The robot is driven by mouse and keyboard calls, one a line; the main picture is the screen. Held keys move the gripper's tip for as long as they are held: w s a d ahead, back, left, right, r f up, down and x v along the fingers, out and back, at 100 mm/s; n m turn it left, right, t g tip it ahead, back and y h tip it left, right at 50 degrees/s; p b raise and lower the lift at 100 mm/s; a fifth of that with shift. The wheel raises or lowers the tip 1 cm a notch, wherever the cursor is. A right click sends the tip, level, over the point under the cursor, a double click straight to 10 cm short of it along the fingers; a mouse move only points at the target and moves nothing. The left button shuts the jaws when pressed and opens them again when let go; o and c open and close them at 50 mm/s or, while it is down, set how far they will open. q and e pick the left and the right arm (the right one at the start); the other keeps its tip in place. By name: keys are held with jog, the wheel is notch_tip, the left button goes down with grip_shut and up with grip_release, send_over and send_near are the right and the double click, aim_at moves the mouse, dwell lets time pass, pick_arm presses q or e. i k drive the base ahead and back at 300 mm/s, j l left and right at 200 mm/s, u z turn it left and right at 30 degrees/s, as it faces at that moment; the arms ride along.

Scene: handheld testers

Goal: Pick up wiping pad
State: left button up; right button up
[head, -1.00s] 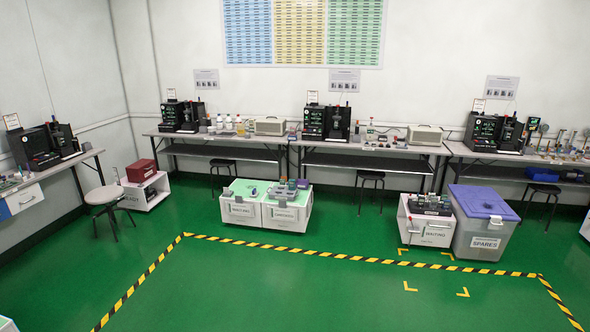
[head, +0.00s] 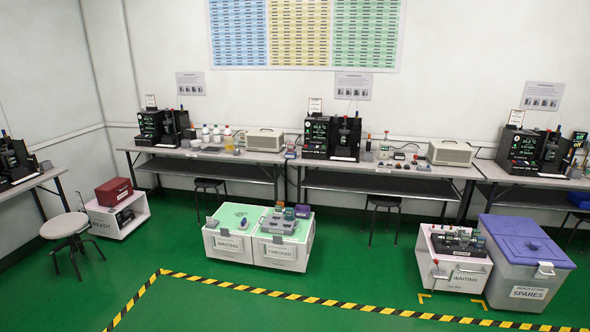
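I cannot make out a wiping pad for certain at this distance. Small items lie on the workbenches along the back wall, among them several bits on the middle bench (head: 400,168) and bottles (head: 216,134) on the bench to its left. Small things also sit on top of the white bins marked WAITING and CHECKED (head: 283,252). Neither of my grippers is in view.
Yellow-black floor tape (head: 300,298) runs across the green floor in front of the bins. A grey SPARES bin with a purple lid (head: 525,240) stands at right beside a white WAITING box (head: 452,275). A stool (head: 66,226) stands at left. The floor before the bins is clear.

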aim_at(245, 224)
jog(key=i, duration=3.35)
jog(key=i+u, duration=0.15)
jog(key=i, duration=0.4)
jog(key=i+l+u, duration=0.1)
jog(key=i, duration=0.5)
